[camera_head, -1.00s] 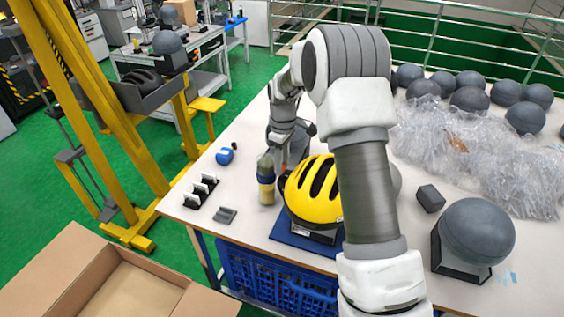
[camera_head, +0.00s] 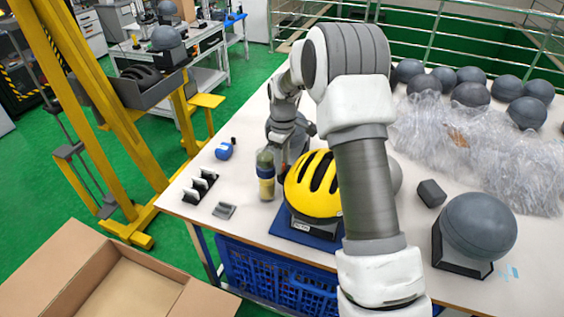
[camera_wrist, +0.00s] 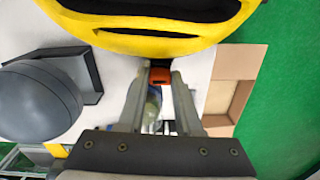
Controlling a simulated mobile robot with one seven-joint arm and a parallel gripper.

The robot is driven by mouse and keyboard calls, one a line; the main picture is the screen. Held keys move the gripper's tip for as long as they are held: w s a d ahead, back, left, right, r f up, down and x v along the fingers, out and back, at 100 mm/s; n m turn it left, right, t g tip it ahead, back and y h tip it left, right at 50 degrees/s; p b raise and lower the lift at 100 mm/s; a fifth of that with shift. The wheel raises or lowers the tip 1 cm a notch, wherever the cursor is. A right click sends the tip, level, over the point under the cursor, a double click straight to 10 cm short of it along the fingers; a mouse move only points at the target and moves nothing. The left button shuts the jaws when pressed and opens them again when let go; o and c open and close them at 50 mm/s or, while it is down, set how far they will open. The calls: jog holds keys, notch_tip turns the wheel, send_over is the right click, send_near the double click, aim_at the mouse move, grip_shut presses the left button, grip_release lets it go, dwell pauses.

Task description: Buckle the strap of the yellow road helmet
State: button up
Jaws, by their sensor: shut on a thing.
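The yellow road helmet (camera_head: 312,195) with black vents sits on a grey stand on a blue mat (camera_head: 300,238) near the table's front edge. Its yellow rim (camera_wrist: 150,42) fills the top of the wrist view. My gripper (camera_wrist: 159,76) is under that rim, its two fingers shut on a small orange-red buckle piece (camera_wrist: 158,77). In the head view, my arm covers the helmet's right side, and the fingertips are mostly hidden behind the helmet. I cannot see the strap's run or tell whether the buckle halves are joined.
A bottle (camera_head: 265,176) stands close left of the helmet. A black rack (camera_head: 201,187), grey block (camera_head: 224,211) and blue item (camera_head: 224,151) lie farther left. A grey headform (camera_head: 478,226) stands right. Plastic wrap (camera_head: 470,145) and several grey balls fill the back right.

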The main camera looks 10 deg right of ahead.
jog(key=shift+f, duration=0.15)
jog(key=o, duration=1)
jog(key=shift+o, duration=0.2)
notch_tip(320, 180, up, 17)
jog(key=shift+r, duration=0.2)
jog(key=shift+d, duration=0.1)
